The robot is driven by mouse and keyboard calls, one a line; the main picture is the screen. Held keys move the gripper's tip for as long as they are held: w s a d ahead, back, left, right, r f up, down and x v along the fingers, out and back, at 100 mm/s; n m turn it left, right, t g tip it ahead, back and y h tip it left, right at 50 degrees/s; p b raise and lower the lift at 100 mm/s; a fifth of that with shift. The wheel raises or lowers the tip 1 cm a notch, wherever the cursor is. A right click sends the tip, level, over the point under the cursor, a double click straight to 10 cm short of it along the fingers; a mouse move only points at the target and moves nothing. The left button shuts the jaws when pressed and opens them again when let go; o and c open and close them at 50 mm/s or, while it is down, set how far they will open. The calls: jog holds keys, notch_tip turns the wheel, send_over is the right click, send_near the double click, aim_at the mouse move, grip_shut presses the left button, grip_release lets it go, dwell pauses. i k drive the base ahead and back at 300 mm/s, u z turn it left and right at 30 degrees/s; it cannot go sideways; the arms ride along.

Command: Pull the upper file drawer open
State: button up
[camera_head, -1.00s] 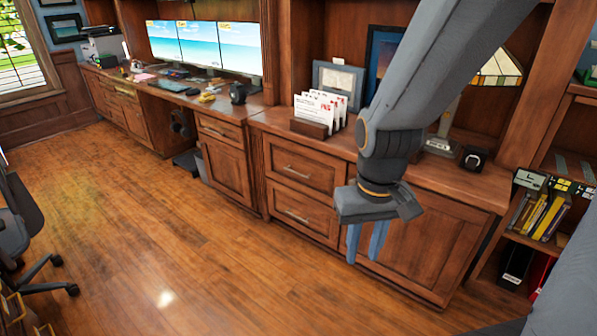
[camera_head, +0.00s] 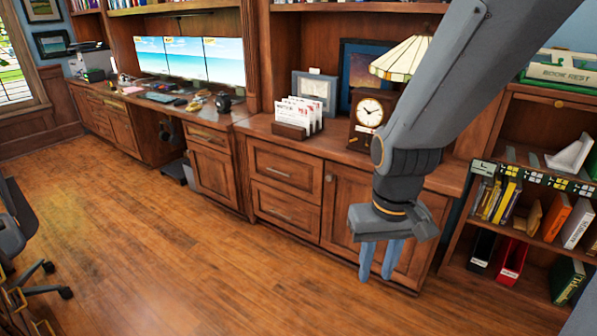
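The upper file drawer (camera_head: 300,181) is a brown wood front with a metal bar handle (camera_head: 279,172), in the middle of the head view under the countertop. It looks shut, flush with the cabinet. A similar lower drawer (camera_head: 300,214) lies right below it and also looks shut. My gripper (camera_head: 380,262) points down, to the right of the drawers and lower in the picture. Its two blue-grey fingers are apart with nothing between them. It appears in front of a cabinet door (camera_head: 340,215); its distance from that door is hard to tell. My arm hides part of the door.
The countertop (camera_head: 262,125) holds a letter holder (camera_head: 290,130), a clock (camera_head: 370,112) and a lamp (camera_head: 400,60). An open bookshelf (camera_head: 480,210) stands at the right. An office chair (camera_head: 20,235) is at the left edge. The wood floor (camera_head: 190,240) before the drawers is clear.

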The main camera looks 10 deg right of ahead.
aim_at(300, 174)
jog(key=z, duration=0.35)
jog(key=i, duration=1.25)
jog(key=u, duration=0.8)
